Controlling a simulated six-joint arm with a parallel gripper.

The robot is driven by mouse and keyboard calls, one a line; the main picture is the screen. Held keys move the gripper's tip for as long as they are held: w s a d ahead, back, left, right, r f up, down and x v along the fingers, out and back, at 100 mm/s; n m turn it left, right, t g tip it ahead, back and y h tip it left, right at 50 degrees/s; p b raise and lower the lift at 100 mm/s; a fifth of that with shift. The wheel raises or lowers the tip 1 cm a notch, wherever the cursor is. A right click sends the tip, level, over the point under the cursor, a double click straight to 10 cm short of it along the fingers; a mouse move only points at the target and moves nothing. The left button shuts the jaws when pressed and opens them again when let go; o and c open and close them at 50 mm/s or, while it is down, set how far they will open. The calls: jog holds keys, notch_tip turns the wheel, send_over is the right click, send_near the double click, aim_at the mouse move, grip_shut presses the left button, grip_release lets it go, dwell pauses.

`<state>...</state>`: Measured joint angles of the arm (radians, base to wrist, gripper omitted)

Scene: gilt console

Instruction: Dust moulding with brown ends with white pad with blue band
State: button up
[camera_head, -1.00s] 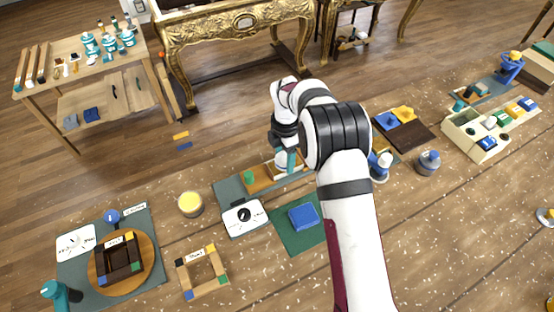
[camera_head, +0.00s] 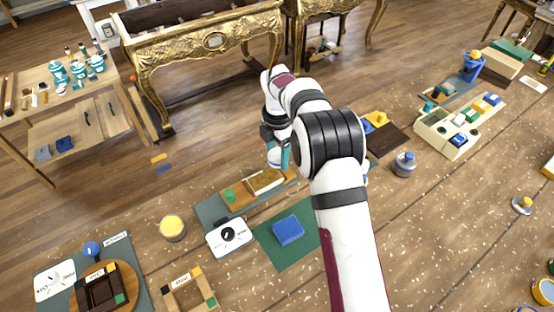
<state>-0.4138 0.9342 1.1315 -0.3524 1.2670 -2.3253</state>
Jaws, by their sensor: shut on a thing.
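The moulding with brown ends (camera_head: 265,181) is a short cream bar lying on a wooden board with a green block at its left end. My gripper (camera_head: 277,157) is just behind and above the moulding's right part, in the head view. Its teal fingers are shut on the white pad with blue band (camera_head: 275,155), of which only a small white and blue part shows between them. The pad appears apart from the moulding, though the gap is hard to judge.
In front are a white dial box (camera_head: 229,236) and a blue block (camera_head: 288,229) on a green mat. A yellow-topped can (camera_head: 173,228) stands left. A grey-blue canister (camera_head: 404,164) stands right of my arm. Gilt furniture (camera_head: 205,50) stands behind.

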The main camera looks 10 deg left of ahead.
jog(key=shift+r, duration=1.4)
